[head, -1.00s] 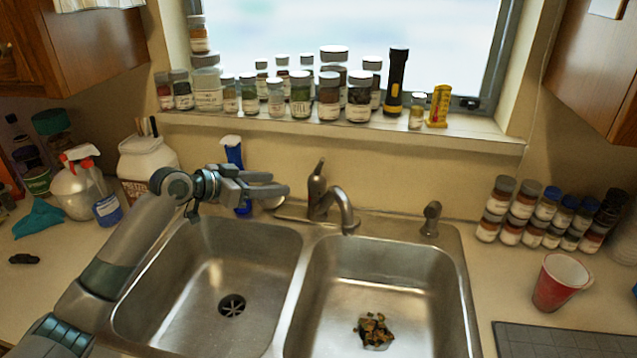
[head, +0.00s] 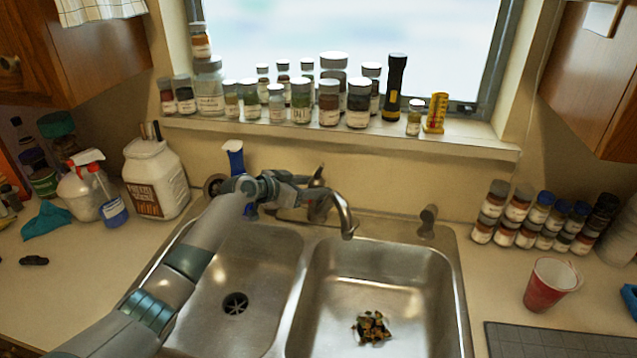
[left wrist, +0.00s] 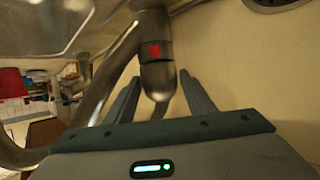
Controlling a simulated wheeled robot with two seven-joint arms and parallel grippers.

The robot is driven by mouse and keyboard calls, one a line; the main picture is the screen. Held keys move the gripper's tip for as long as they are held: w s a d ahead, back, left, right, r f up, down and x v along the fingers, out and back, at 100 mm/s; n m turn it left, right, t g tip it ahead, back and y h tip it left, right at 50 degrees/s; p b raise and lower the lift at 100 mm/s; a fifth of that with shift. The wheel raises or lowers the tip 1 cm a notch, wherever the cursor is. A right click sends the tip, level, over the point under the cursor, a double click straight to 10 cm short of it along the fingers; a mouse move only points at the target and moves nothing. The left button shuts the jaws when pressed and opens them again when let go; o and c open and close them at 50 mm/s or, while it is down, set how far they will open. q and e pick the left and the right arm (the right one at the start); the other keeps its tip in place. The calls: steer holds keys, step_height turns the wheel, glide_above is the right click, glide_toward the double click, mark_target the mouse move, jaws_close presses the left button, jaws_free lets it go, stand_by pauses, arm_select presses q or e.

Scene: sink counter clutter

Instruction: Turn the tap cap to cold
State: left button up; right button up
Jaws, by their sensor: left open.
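The metal tap (head: 345,212) stands behind the divider of the double sink, its curved spout over the right basin. Its cap with the lever (head: 318,176) shows just above my left gripper (head: 318,196), which covers part of the tap body. In the left wrist view the tap cap (left wrist: 157,76) lies between the two open fingers of my left gripper (left wrist: 160,77), with a gap visible on the sides. A red mark (left wrist: 154,50) shows on the tap body beside the cap. I cannot tell whether a finger touches it. My right gripper is not in view.
A blue spray bottle (head: 234,158) stands behind my left gripper, partly hidden. The windowsill (head: 440,138) above carries several jars and a flashlight (head: 395,88). A small sprayer (head: 428,221) stands right of the tap. Food scraps (head: 371,327) lie in the right basin.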

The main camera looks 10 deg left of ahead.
arm_select(q)
steer(key=shift+x, duration=1)
steer(key=shift+s, duration=0.1)
steer(key=c, duration=0.8)
steer(key=shift+r+y+p, duration=0.1)
steer(key=shift+y+p, duration=0.2)
steer(key=shift+p, duration=0.6)
steer(key=n+t+y+p, duration=0.1)
steer(key=n+y+p, duration=0.1)
steer(key=p, duration=0.3)
steer(key=shift+r, duration=0.1)
steer(key=shift+n+t+p, duration=0.4)
steer(key=shift+n, duration=0.1)
steer(key=shift+f, duration=0.25)
steer(key=o, duration=0.8)
